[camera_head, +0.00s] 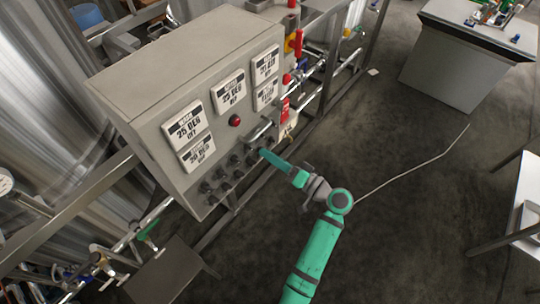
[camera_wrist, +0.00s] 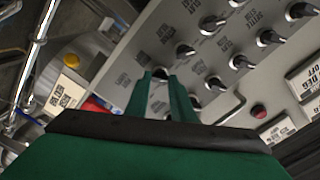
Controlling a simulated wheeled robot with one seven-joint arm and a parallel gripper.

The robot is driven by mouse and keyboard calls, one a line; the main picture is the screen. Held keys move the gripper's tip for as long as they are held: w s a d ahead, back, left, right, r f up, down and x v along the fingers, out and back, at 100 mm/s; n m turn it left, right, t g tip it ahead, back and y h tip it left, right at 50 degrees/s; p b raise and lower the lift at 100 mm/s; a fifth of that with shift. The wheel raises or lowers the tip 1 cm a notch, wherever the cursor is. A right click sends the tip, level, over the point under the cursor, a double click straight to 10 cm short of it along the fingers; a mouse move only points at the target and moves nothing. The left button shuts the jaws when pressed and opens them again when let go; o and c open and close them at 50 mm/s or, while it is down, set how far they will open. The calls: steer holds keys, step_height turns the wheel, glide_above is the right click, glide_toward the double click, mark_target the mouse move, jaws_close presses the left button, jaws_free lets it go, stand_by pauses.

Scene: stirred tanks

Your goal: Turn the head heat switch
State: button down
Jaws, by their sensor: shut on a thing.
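The grey control box (camera_head: 180,80) carries rows of small black switch knobs on its front. My gripper (camera_head: 264,153) reaches the right end of the knob rows. In the wrist view, the two green fingers of my gripper (camera_wrist: 162,85) stand on either side of one black knob (camera_wrist: 160,73) and are shut on it. The fingers partly hide this knob. The labels are too small and tilted to read, so I cannot tell for sure that it is the head heat switch. Other knobs, such as one nearby (camera_wrist: 185,50) and one to the right (camera_wrist: 215,83), stand free.
White displays (camera_head: 230,90) above the knobs read degrees and "OFF". A red round button (camera_head: 235,121) sits between them. A metal handle (camera_head: 258,131) juts out near my gripper. Pipes and valves run along the box's right side. The floor (camera_head: 400,200) to the right is mostly clear.

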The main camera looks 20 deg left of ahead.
steer(key=shift+m, duration=1.2)
steer(key=shift+d, duration=0.1)
steer(key=c, duration=1.5)
jaws_free()
steer(key=v, duration=1)
steer(key=shift+s+d, duration=0.1)
steer(key=shift+d, duration=0.25)
